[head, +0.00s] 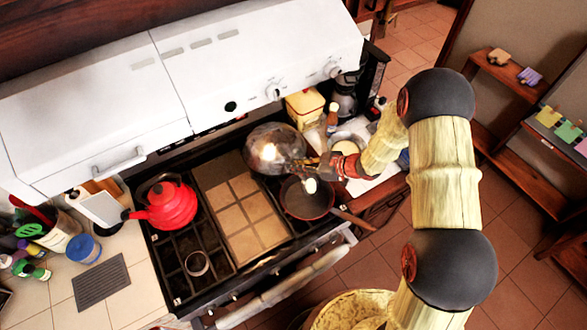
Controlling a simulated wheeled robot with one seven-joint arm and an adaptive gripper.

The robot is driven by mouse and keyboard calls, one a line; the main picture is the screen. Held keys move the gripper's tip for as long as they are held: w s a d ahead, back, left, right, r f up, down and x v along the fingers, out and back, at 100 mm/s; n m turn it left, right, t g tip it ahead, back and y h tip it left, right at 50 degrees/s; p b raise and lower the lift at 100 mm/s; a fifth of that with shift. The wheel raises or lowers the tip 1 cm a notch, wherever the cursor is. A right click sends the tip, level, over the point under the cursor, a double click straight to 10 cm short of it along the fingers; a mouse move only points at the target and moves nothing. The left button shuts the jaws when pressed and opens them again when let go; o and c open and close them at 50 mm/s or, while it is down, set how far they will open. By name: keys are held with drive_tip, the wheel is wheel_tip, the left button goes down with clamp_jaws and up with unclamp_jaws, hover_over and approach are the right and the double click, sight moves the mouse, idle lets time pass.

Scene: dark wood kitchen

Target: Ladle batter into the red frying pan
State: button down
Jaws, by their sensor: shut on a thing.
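The red frying pan (298,204) sits on the front right of the stove, its wooden handle (353,220) pointing to the lower right. My gripper (312,166) is above the pan's back edge, shut on what looks like the ladle. A small pale, round shape (311,186), apparently the ladle's bowl with batter, shows over the pan's inside. The ladle's handle is mostly hidden by my gripper. I cannot tell whether the ladle touches the pan. A bowl of pale batter (346,147) stands on the counter, partly behind my wrist.
A large shiny round vessel (268,146) stands on the back burner, close to my gripper. A red kettle (168,206) sits on the left burners, beside a flat griddle (243,213). A bottle (332,118) and a coffee maker (347,96) stand behind the batter bowl.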

drive_tip(key=shift+s+d+r+t+y+b, duration=0.15)
drive_tip(key=shift+s+d+t+y+b, duration=0.15)
drive_tip(key=shift+d+y+b, duration=0.65)
drive_tip(key=shift+s+d+r+t+y+b, duration=0.15)
drive_tip(key=shift+s+d+t+y+b, duration=0.3)
drive_tip(key=shift+b, duration=0.85)
drive_tip(key=shift+s+d+r+t+y+b, duration=0.1)
drive_tip(key=shift+s+d+r+y+b, duration=0.05)
drive_tip(key=shift+d+y+b, duration=0.85)
drive_tip(key=shift+a, duration=0.1)
